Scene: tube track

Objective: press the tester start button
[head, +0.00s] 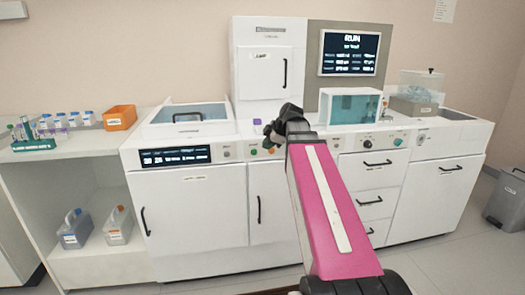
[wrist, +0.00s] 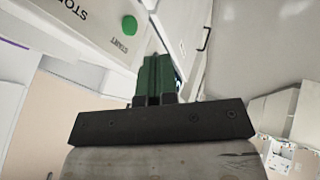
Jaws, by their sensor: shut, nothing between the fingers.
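A round green button (wrist: 130,25) with the label START beside it sits on a white panel at the top of the wrist view. The word STOP is printed further left on the same panel. My gripper (wrist: 156,62) is shut and empty, its green-padded fingers together, pointing close to the panel just below and right of the button. They appear apart from it. In the head view my gripper (head: 270,132) is in front of the machine's front panel, above a small green button (head: 253,152). I cannot tell whether this is the same button.
A white machine bench (head: 190,215) with doors and drawers runs across the view. A teal-windowed box (head: 350,107) stands under a RUN screen (head: 350,52). Tube racks (head: 62,120) and an orange bin (head: 119,117) are at left. A grey bin (head: 507,205) stands at right.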

